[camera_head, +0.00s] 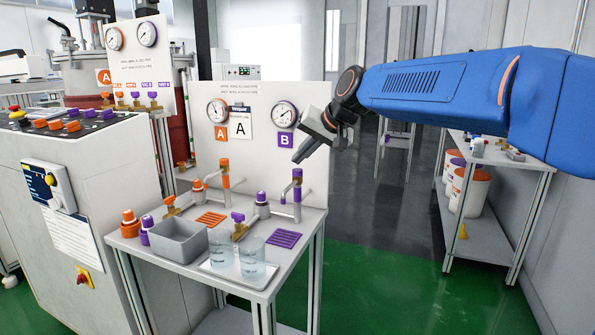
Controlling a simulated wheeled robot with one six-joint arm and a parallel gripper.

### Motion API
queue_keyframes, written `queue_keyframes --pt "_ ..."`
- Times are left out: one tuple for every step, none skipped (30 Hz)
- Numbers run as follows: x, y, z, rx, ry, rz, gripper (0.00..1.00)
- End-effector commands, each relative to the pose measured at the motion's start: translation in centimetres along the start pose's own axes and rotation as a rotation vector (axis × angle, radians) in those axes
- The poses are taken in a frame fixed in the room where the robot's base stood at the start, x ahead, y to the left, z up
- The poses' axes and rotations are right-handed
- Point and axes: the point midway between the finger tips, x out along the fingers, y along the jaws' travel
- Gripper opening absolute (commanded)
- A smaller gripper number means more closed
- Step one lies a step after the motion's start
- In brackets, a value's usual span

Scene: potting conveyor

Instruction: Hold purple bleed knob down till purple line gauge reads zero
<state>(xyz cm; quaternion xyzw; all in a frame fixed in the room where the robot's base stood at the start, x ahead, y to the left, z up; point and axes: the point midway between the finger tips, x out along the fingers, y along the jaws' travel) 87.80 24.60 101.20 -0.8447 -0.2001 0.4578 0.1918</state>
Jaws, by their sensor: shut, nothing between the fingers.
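The purple-ringed gauge (284,114) is on the white back panel above a purple B label (286,140); its needle is too small to read. Below it stands a grey pipe with a purple top (297,175). To its left is a small white post with a purple cap (262,197), and further left a brass valve with a purple handle (238,217). I cannot tell for certain which purple part is the bleed knob. My gripper (298,160) is shut and empty, pointing down-left in front of the panel, above the purple-topped pipe and apparently apart from it.
The small table (305,235) also holds a grey bin (180,240), two glass beakers (222,255) on a white tray, and matching orange fittings (225,170) at left. A purple grid (285,239) lies at right. Green floor on the right is clear.

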Motion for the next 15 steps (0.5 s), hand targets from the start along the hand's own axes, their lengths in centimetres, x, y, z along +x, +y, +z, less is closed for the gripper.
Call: queue_keyframes --pt "0.08 0.06 0.07 0.000 0.000 0.000 0.00" --pt "0.13 0.10 0.11 0.000 0.000 0.000 0.00" --pt "0.22 0.17 0.17 0.000 0.000 0.000 0.00" --pt "0.29 0.22 0.23 0.000 -0.001 0.000 0.00" --pt "0.35 0.27 0.28 0.000 -0.001 0.000 0.00" --pt "0.43 0.33 0.34 0.000 0.000 0.000 0.00" --pt "0.47 0.36 0.37 0.000 0.000 0.000 0.00" --pt "0.50 0.38 0.39 0.000 0.000 0.000 0.00" --pt "0.52 0.39 0.39 0.000 0.000 0.000 0.00" --pt "0.52 0.39 0.39 0.000 0.000 0.000 0.00" --pt "0.52 0.38 0.39 0.000 0.000 0.000 0.00" --pt "0.51 0.38 0.39 0.000 0.000 0.000 0.00" --pt "0.51 0.38 0.39 0.000 0.000 0.000 0.00" --pt "0.51 0.38 0.38 0.000 0.000 0.000 0.00" --pt "0.51 0.38 0.39 0.000 0.000 0.000 0.00"
